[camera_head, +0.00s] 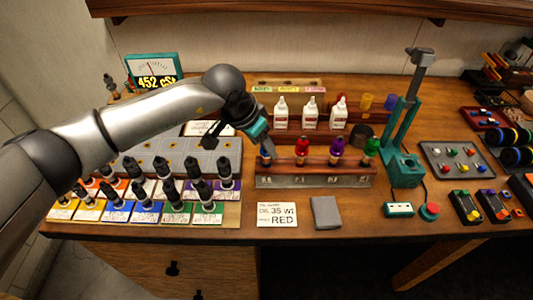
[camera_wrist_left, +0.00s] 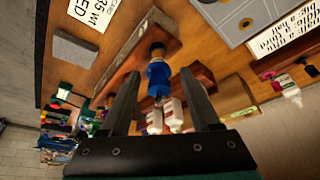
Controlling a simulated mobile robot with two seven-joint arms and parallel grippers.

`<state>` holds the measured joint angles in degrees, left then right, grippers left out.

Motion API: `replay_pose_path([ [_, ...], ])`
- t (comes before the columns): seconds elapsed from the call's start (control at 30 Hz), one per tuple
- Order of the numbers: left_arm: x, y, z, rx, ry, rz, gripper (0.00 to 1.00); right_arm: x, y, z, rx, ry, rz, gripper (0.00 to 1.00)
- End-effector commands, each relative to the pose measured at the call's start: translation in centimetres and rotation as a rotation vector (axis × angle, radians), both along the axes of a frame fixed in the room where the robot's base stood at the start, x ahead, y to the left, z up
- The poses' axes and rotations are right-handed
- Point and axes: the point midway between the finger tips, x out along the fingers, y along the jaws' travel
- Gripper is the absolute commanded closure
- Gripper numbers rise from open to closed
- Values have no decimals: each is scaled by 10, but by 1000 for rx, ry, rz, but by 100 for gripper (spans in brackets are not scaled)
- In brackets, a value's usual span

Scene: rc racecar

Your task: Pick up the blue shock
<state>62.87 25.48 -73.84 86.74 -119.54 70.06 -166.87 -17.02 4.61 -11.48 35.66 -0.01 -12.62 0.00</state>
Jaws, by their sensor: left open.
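The blue shock (camera_wrist_left: 157,75) shows in the left wrist view, upright at the wooden rack (camera_wrist_left: 150,35), with its blue body in the gap between my fingers. My left gripper (camera_wrist_left: 159,82) is open, with one finger on each side of the shock and visible space between. In the head view my left gripper (camera_head: 265,150) is at the left end of the rack (camera_head: 320,170) and largely hides the blue shock. Red (camera_head: 302,148), purple (camera_head: 337,148) and green (camera_head: 371,147) shocks stand along the same rack to the right. My right gripper is not in view.
White bottles (camera_head: 311,115) stand on a shelf behind the rack. A board of dark-topped bottles (camera_head: 145,205) lies to the left. A teal press (camera_head: 405,165) stands to the right. A card (camera_head: 277,214) and grey pad (camera_head: 326,212) lie in front.

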Motion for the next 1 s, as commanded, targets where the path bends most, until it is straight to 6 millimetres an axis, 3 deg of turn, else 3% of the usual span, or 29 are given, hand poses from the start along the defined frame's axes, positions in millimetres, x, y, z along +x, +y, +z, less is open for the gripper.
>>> replay_pose_path([
  [0.1, 0, -5, -19, -1, 7, 0, 37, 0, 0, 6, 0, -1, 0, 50],
  [0.3, 7, -9, -36, 0, 3, 1, 37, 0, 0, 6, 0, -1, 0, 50],
  [0.6, 8, -10, -38, 0, 1, 0, 37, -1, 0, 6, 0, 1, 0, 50],
  [1.0, 8, -10, -38, 0, 1, 1, 82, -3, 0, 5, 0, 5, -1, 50],
])
